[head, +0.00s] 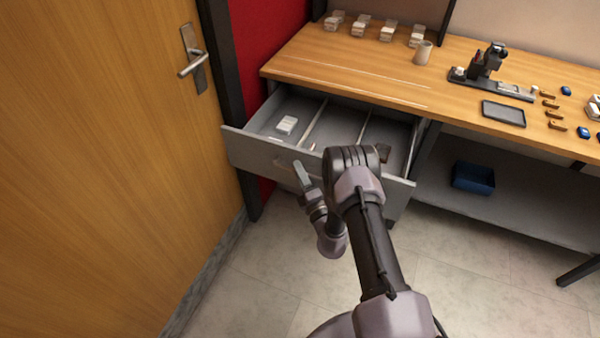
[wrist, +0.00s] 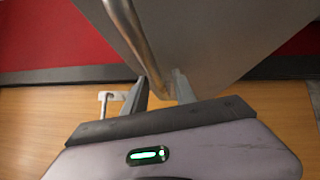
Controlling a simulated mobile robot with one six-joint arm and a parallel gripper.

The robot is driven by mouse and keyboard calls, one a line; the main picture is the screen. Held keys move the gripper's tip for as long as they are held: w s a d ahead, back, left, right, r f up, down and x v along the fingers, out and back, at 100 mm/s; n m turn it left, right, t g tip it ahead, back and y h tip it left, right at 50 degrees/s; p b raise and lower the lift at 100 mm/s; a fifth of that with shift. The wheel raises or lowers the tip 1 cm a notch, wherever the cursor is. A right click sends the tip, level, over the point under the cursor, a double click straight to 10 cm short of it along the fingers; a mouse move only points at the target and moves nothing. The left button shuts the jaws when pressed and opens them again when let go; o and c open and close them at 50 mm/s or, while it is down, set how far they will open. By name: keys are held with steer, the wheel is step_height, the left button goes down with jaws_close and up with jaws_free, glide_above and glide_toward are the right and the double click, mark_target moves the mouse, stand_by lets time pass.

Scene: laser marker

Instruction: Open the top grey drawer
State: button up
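The grey drawer (head: 245,150) under the wooden worktop is pulled well out, and its inside shows from above. Its front panel also fills much of the wrist view (wrist: 220,35). A curved metal handle (wrist: 132,30) runs down that panel. My gripper (head: 300,170) is at the outer side of the drawer front, left of its middle. In the wrist view my gripper's fingers (wrist: 160,78) stand apart, with the lower end of the handle between them. A gap seems to show beside the handle; firm contact cannot be made out.
Inside the drawer are dividers and a white item (head: 286,124). A wooden door (head: 90,150) with a lever handle (head: 193,65) stands close on the left. A blue bin (head: 473,178) sits on the lower shelf. The worktop (head: 345,65) holds small parts. The tiled floor in front is clear.

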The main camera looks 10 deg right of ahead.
steer(key=shift+s, duration=0.1)
steer(key=p+v, duration=1.2)
steer(key=v, duration=0.5)
steer(key=shift+s+p, duration=0.15)
steer(key=shift+p, duration=0.25)
